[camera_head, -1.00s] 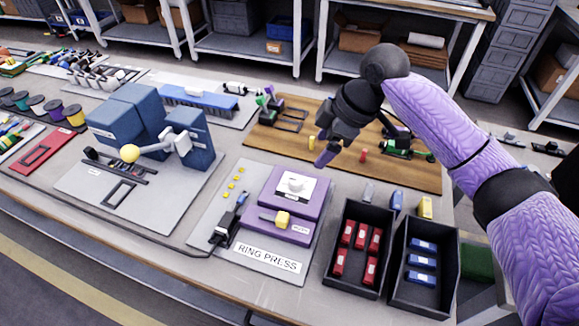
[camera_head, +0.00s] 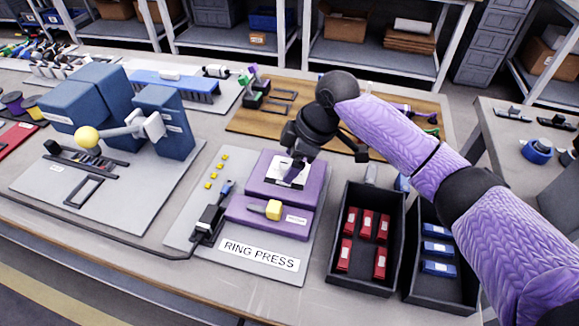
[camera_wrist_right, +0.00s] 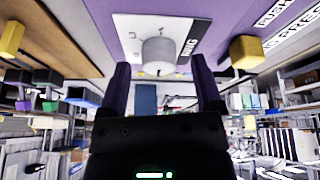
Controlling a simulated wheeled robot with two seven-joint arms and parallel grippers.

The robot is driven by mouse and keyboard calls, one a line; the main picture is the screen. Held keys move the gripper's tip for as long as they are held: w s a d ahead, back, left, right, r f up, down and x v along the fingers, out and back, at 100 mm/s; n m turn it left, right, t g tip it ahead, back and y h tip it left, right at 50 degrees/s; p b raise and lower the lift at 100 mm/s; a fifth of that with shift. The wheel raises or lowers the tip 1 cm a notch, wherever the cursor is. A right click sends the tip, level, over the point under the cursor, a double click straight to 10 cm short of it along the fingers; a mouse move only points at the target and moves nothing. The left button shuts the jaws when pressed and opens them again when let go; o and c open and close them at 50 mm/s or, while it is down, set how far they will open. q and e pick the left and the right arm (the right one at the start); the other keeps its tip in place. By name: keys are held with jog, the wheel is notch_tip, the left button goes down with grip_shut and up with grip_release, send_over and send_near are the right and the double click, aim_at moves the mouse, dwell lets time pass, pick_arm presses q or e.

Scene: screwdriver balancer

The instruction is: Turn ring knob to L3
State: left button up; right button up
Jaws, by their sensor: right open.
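The purple ring press (camera_head: 240,213) stands on a grey plate with a RING PRESS label. The ring knob (camera_wrist_right: 160,53) is a pale grey cylinder on a white panel in the right wrist view; my gripper mostly hides it in the head view. My right gripper (camera_head: 294,170) is over the white panel. In the right wrist view my right gripper (camera_wrist_right: 162,72) is open, and the knob appears between and beyond its fingertips, with nothing held. Whether the fingers touch it I cannot tell. My left gripper is not visible.
A black bin (camera_head: 340,284) with red blocks and another black bin (camera_head: 420,291) with blue blocks stand right of the press. A black tool (camera_head: 208,222) lies left of it. A wooden board (camera_head: 245,122) lies behind. Blue blocks (camera_head: 160,122) stand further left.

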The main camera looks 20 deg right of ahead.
jog(key=shift+w+a+f, duration=0.1)
jog(key=shift+a+f, duration=0.1)
jog(key=shift+f, duration=0.3)
